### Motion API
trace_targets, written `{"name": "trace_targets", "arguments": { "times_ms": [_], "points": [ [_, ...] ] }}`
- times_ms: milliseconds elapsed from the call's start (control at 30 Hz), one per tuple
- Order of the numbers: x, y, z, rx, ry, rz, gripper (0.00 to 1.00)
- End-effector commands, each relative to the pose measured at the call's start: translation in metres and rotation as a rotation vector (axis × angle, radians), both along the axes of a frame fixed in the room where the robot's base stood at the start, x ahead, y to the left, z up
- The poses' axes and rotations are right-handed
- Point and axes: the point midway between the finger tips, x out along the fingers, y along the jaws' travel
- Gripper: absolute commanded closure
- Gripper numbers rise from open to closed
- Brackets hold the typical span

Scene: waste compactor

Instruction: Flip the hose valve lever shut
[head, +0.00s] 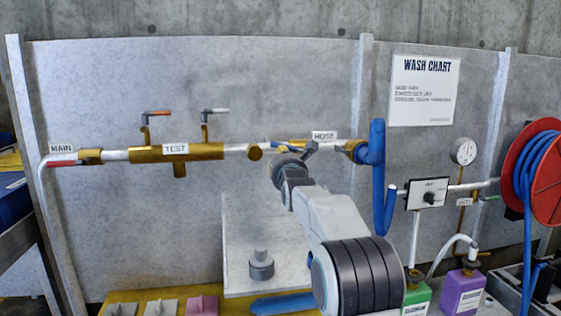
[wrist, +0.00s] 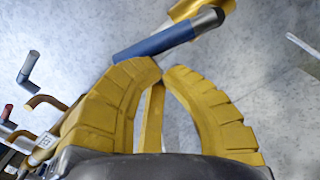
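The hose valve lever (head: 279,145) has a blue handle and lies roughly along the white pipe, left of the HOSE label (head: 324,135). In the wrist view the blue lever (wrist: 155,42) runs from a dark grey hub (wrist: 208,19) on the brass valve body (wrist: 186,9) down to the left. My gripper (head: 283,164) is just below the lever in the head view. In the wrist view its yellow fingers (wrist: 161,69) have their tips almost together with nothing between them, just short of the lever. I cannot tell whether they touch it. My arm hides part of the wall below.
The TEST brass block (head: 177,152) with two upright-stemmed levers is on the pipe to the left, beside the red MAIN lever (head: 63,163). A blue hose (head: 378,155) hangs right of the valve. A gauge (head: 464,151) and red hose reel (head: 541,180) are farther right.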

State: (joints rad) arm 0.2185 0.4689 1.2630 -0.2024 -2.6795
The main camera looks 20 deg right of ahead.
Motion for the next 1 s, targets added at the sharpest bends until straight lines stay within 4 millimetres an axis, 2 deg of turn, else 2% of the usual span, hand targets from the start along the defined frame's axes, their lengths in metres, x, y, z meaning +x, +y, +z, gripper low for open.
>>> {"name": "trace_targets", "arguments": {
  "times_ms": [333, 533, 667, 1000],
  "points": [
    [-0.001, -0.003, 0.011, 0.159, -0.039, 0.002, 1.0],
    [-0.002, -0.006, 0.023, 0.332, -0.073, 0.006, 1.0],
    [-0.002, -0.007, 0.032, 0.329, -0.071, 0.003, 1.0],
    [-0.004, -0.015, 0.054, 0.637, -0.135, 0.001, 1.0]
  ]
}}
